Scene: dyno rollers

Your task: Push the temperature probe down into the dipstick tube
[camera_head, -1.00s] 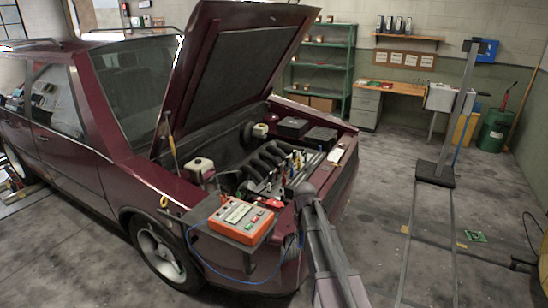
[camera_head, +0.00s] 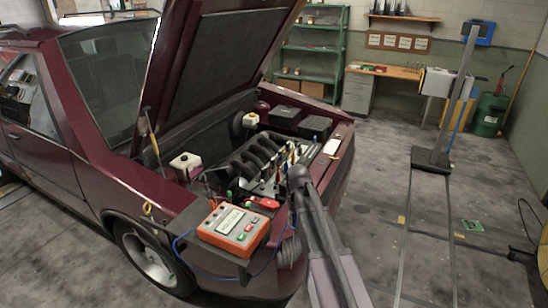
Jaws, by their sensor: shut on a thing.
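An orange meter (camera_head: 234,226) with a pale display and coloured buttons sits on a dark shelf at the car's front corner. A thin blue cable (camera_head: 182,240) loops from its left side, hangs below the shelf and rises toward my arm. I cannot pick out the temperature probe. The engine bay (camera_head: 262,158) is open, with dark curved pipes (camera_head: 258,152) and several small coloured parts beside them. I cannot tell which part is the dipstick tube. My arm (camera_head: 325,245) reaches in from the bottom to the bay's front edge; its dark joint (camera_head: 298,176) covers what lies behind. My gripper is hidden.
The raised maroon bonnet (camera_head: 215,75) stands over the bay. A red object (camera_head: 265,202) lies beside the meter. A white reservoir (camera_head: 186,165) stands at the bay's left. A grey post (camera_head: 455,100) stands to the right on floor rails.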

